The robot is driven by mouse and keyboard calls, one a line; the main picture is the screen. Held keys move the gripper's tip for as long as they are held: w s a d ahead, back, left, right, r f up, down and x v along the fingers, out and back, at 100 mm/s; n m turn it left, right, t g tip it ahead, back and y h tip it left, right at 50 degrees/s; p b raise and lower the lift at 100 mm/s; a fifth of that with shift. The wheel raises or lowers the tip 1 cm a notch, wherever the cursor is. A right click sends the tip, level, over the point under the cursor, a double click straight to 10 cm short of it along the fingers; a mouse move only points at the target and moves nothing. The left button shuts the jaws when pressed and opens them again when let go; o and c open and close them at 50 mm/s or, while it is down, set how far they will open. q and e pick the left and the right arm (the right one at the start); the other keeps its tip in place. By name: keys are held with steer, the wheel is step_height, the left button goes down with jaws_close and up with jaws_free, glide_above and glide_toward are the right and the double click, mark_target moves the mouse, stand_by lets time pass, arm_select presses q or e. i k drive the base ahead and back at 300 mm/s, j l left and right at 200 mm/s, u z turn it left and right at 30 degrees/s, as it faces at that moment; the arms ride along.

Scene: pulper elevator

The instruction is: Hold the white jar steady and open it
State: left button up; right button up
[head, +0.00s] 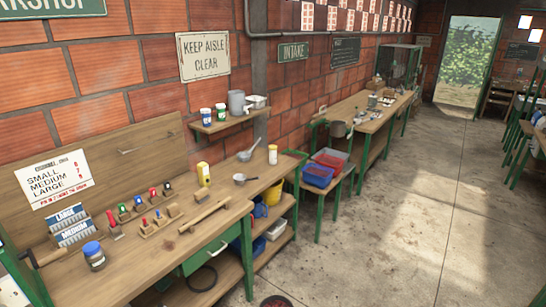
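A small white jar (272,154) with a tan or orange top stands upright near the far right end of the wooden workbench (150,262). It is small in the picture, so how its lid sits cannot be told. A clear jar with a blue lid (95,256) stands at the near left of the bench. Neither of my grippers is in view, and nothing holds the white jar.
A yellow container (203,174), metal scoops (240,178), a wooden rod (203,216) and small coloured-handled tools (139,203) lie on the bench. Blue and red bins (318,176) stand on a low table beyond it. The concrete floor (400,220) to the right is clear.

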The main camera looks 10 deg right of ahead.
mark_target(272, 154)
steer(key=i+l+z, duration=0.35)
steer(key=l+z, duration=0.15)
steer(key=i+l+z, duration=0.7)
steer(key=i+z, duration=0.25)
steer(key=i+l+u, duration=0.1)
steer(key=i, duration=0.45)
steer(key=i+l+u, duration=0.1)
steer(key=i, duration=0.45)
steer(key=i+j+u, duration=0.1)
steer(key=i+u, duration=0.15)
steer(key=u, duration=0.2)
steer(key=i+u, duration=0.25)
steer(key=u, duration=0.15)
steer(key=i+u, duration=0.3)
steer(key=u, duration=0.15)
steer(key=i+l+u, duration=0.2)
steer(key=u, duration=0.2)
